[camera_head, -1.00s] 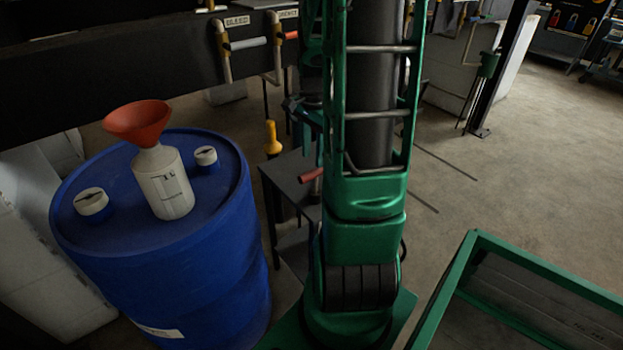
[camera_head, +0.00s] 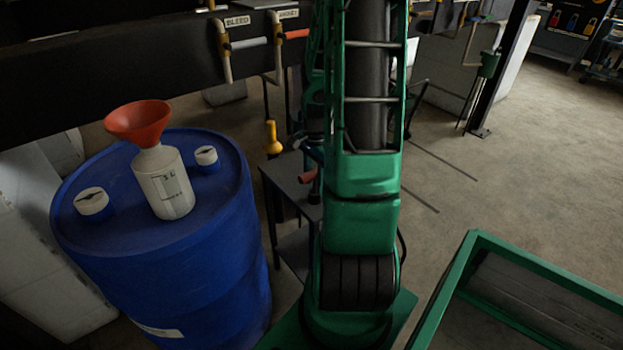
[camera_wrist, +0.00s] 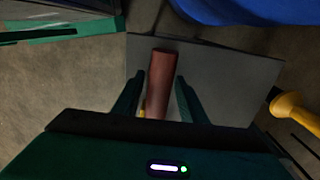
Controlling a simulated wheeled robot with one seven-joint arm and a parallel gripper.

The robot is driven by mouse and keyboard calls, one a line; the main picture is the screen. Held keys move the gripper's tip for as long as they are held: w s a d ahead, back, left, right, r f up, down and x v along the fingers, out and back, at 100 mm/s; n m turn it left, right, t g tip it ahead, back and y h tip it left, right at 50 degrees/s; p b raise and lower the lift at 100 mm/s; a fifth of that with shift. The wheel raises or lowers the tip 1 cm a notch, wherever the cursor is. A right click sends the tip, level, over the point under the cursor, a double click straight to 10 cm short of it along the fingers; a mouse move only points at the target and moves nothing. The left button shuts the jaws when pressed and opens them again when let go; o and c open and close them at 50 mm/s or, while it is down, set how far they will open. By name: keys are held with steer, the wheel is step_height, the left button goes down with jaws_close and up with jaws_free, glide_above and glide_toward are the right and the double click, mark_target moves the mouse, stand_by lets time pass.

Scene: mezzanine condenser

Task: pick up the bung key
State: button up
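The bung key (camera_wrist: 161,70) shows in the wrist view as a dull red cylindrical handle over a grey tabletop. Its lower end is hidden by my gripper body. My gripper (camera_wrist: 157,80) is open, with one green finger on each side of the handle and a narrow gap visible. In the head view the red handle (camera_head: 307,176) stands out at the left edge of my arm, above the small dark table (camera_head: 283,180). My arm hides most of the gripper there.
A blue drum (camera_head: 225,235) stands left of the table, carrying a white bottle (camera_head: 163,185) with a red funnel (camera_head: 138,122). A yellow-handled thing (camera_head: 272,140) stands behind the table. A green-framed structure (camera_head: 450,285) is at the lower right. Open floor lies right.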

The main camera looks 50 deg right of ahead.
steer(key=shift+f, duration=0.15)
jaws_close()
